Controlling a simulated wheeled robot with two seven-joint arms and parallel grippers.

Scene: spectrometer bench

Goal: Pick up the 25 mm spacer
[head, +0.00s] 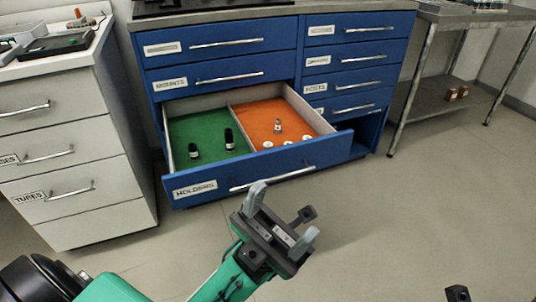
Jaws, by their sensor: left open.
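My left gripper (281,216) is open and empty, in front of and below the open drawer labelled HOLDERS (265,178). The drawer has a green-lined left compartment (200,128) and an orange-lined right compartment (255,112). Two small dark upright cylinders stand in the green side: a shorter one with a white band (193,152) and a taller one (229,139). A small upright piece with a pale body (278,127) and several low white-topped pieces (268,144) are in the orange side. I cannot tell which is the 25 mm spacer; labels are too small to read.
Closed blue drawers (225,73) rise above and to the right of the open one. A white cabinet (75,150) stands at left. A metal table with a lower shelf (440,105) is at right. The floor (400,210) is clear in front.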

